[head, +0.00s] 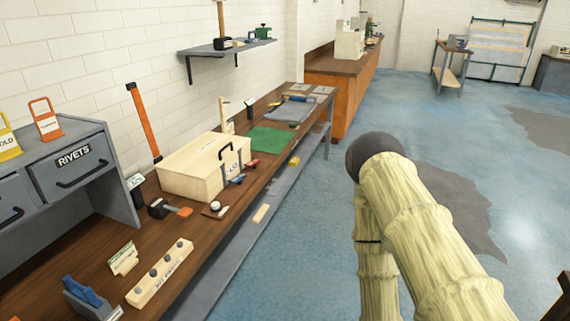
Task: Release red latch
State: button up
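A cream-coloured case (195,172) with a dark upright handle (229,158) sits on the long wooden workbench, against the white wall. A small red piece (252,164), which looks like the red latch, sticks out at the lower right of the case's front. A small blue piece (237,180) sticks out nearer to me on the same side. Both are too small to tell whether they are fastened. My arm, pale and bamboo-like with a dark rounded joint, is at the right over the floor, well apart from the case. My gripper is not visible.
The bench (48,262) holds an orange-ended tool (180,210), a light block with round knobs (160,272), a blue-topped item (83,292) and a green mat (269,140). A grey drawer unit labelled RIVETS (125,190) stands at left. The blue floor (300,240) beside the bench is open.

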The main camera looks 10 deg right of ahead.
aim_at(252, 163)
jog(key=u, duration=0.25)
jog(key=i, duration=2)
jog(key=z, duration=0.45)
